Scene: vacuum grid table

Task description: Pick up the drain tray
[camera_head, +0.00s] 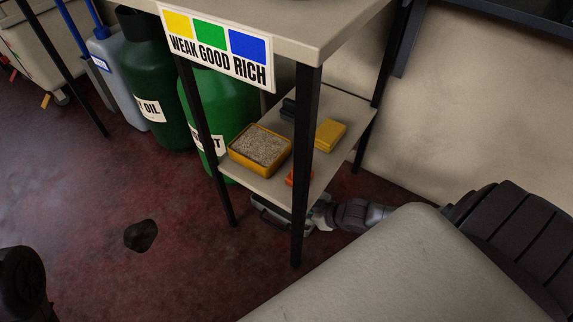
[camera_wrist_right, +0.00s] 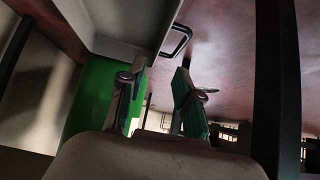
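A grey tray-like body with a black handle, which looks like the drain tray (camera_head: 262,206), is low under the shelf unit, mostly hidden by the shelf and a leg. In the right wrist view the drain tray (camera_wrist_right: 120,17) fills the top, its black handle (camera_wrist_right: 177,42) sticking out. My right arm reaches in from the right under the shelf. My right gripper (camera_wrist_right: 157,88) is open, its two fingers apart with nothing between them, pointing towards the handle and short of it. My left gripper cannot be made out in either view.
The shelf (camera_head: 272,188) above carries a yellow box of granules (camera_head: 260,147), a yellow block (camera_head: 330,134) and smaller items. Black legs (camera_head: 303,215) stand close to my right arm. Green drums (camera_head: 150,90) stand to the left. A dark object (camera_head: 140,235) shows over the open red floor.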

